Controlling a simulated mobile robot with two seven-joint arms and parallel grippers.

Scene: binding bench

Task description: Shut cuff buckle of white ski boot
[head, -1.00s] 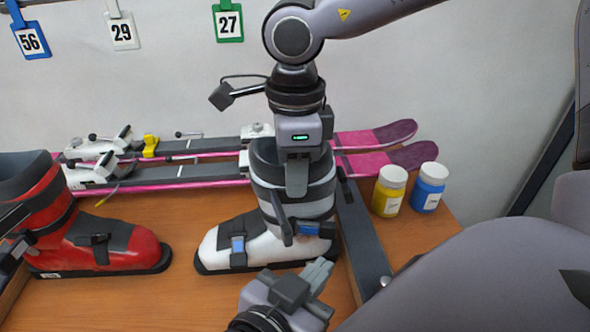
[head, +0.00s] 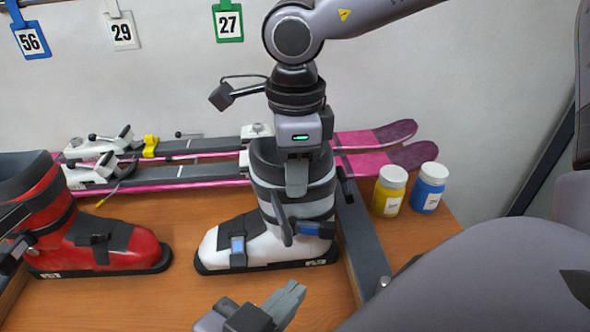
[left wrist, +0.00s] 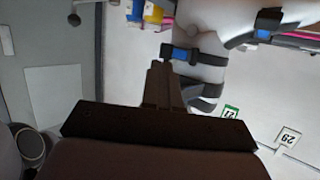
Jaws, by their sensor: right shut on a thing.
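The white ski boot (head: 268,248) stands upright on the bench with its toe to the left. Its cuff has grey bands, and a blue-marked buckle (head: 316,229) sits low on it. A dark grey lever (head: 282,218) stands out steeply from the cuff beside it. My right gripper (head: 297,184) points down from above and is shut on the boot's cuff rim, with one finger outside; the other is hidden. My left gripper (head: 289,297) is in front of the boot, apart from it, with its fingers together and empty. The left wrist view shows the boot inverted, with a blue-marked strap (left wrist: 180,53) beyond the fingertips.
A red ski boot (head: 120,243) stands to the left. Pink skis (head: 205,172) lie behind. A dark rail (head: 362,235) runs just right of the white boot, with yellow (head: 388,195) and blue (head: 428,190) bottles beyond. Bare bench lies between the boots.

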